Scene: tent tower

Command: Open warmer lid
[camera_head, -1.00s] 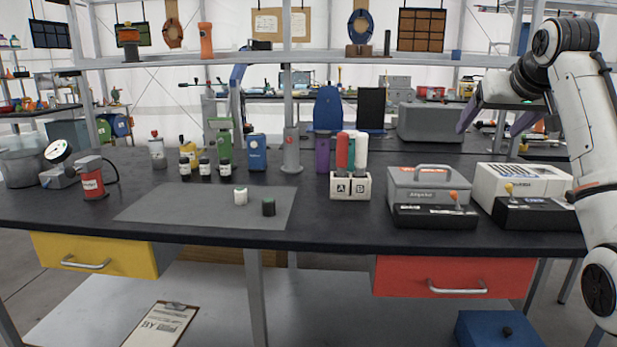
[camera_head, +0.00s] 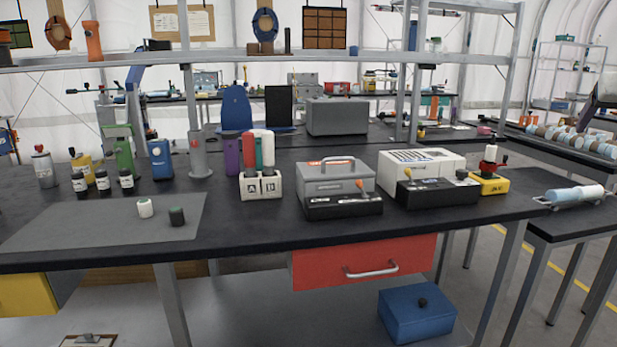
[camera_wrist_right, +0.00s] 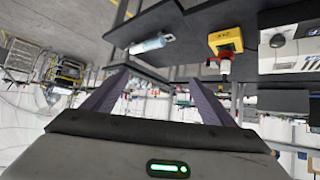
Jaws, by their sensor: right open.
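A grey box with a handled lid (camera_head: 335,175), which looks like the warmer, stands on the black bench in the head view. Its lid lies flat and shut. A black control unit with an orange knob (camera_head: 342,206) sits at its front. A white box with a slotted top (camera_head: 420,162) stands to its right, with its own black unit in front; it partly shows in the right wrist view (camera_wrist_right: 290,45). My right gripper (camera_wrist_right: 160,82) is open with nothing between its fingers, away from both boxes. My left gripper is not in view.
A white A/B holder with coloured tubes (camera_head: 261,185) stands just left of the grey box. A yellow block (camera_head: 489,183) sits at the bench's right end. A shelf post (camera_head: 414,85) rises behind. The bench's front strip is clear. A blue box (camera_head: 417,315) is below.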

